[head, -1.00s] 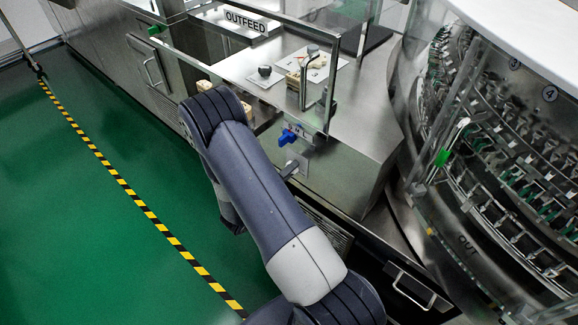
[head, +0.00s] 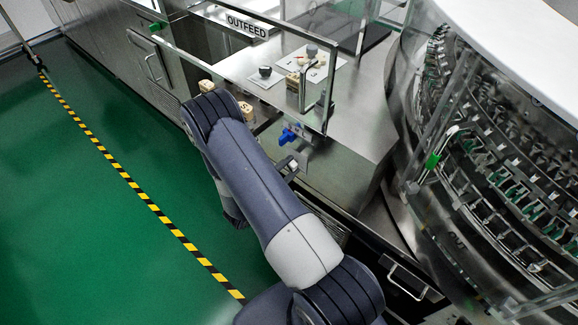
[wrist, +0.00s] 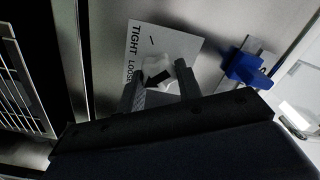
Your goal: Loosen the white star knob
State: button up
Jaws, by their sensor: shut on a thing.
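The white star knob (wrist: 156,72) sits on a white plate (wrist: 160,42) lettered TIGHT and LOOSE, on a steel panel, in the wrist view. My gripper (wrist: 160,84) has one finger on each side of the knob and is shut on it. A black patch shows on the knob's near part. The fingers hide some of the knob's sides. In the head view my gripper (head: 292,172) is at the front panel below the OUTFEED guard, and a small white part of the knob shows there.
A blue handle (wrist: 243,66) is close to the right of the plate, and also shows in the head view (head: 288,134). A vent grille (wrist: 18,85) is at the left. A clear guard (head: 240,75) stands above. Green floor is open at left.

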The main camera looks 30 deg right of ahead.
jog(key=shift+n, duration=0.5)
jog(key=o, duration=1)
jog(key=shift+c, duration=0.2)
jog(key=v, duration=1)
jog(key=shift+a+b, duration=0.3)
jog(key=shift+a, duration=0.1)
jog(key=shift+s+d, duration=0.1)
jog(key=p+x, duration=0.1)
jog(key=x, duration=0.9)
jog(key=shift+d, duration=0.35)
jog(key=shift+a, duration=0.1)
